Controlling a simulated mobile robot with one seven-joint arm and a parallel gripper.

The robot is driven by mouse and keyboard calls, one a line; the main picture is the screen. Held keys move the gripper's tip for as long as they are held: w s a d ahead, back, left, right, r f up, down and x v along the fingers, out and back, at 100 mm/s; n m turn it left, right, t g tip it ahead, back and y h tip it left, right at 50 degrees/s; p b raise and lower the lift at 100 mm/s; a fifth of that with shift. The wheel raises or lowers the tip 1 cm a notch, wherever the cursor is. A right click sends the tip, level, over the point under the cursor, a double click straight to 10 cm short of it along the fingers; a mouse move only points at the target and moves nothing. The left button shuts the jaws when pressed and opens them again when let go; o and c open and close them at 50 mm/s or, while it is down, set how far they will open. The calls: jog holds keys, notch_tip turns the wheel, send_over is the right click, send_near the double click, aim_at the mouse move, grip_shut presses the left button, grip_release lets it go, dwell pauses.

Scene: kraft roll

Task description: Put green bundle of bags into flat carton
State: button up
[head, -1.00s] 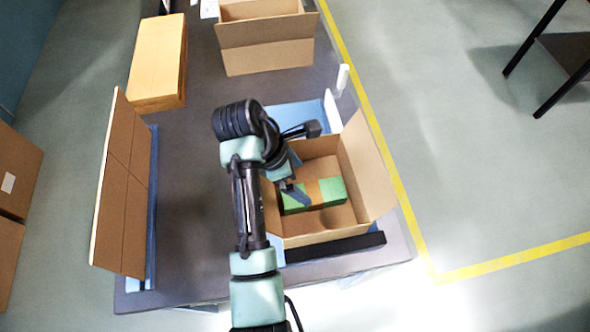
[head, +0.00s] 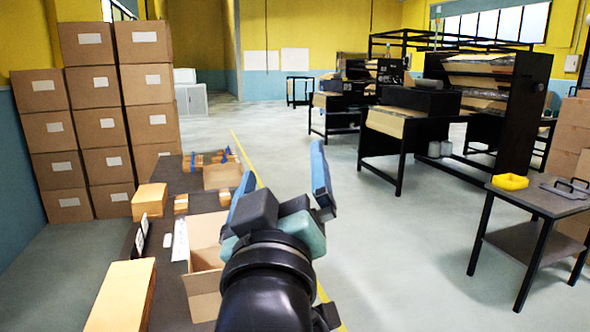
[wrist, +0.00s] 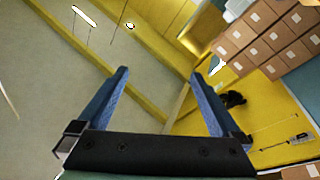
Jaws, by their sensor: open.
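My gripper (head: 280,172) is raised, with its two blue fingers spread apart and nothing between them. In the wrist view the open fingers (wrist: 160,74) point up at the ceiling and walls. The green bundle of bags and the low open carton that it lay in a second ago are outside both current views. No green bundle shows anywhere now.
A dark table (head: 172,247) runs away at the left, bearing an open carton (head: 207,262) and closed tan boxes (head: 123,297). Stacked cartons (head: 100,125) stand behind it. The floor between is clear.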

jog(key=s+d+r+m+t, duration=0.1)
jog(key=s+r+m+t, duration=0.4)
jog(key=s+r, duration=0.8)
jog(key=shift+s+d+r+t, duration=0.2)
jog(key=shift+d+r+t, duration=0.1)
jog(key=shift+r+t, duration=0.4)
jog(key=shift+f, duration=0.1)
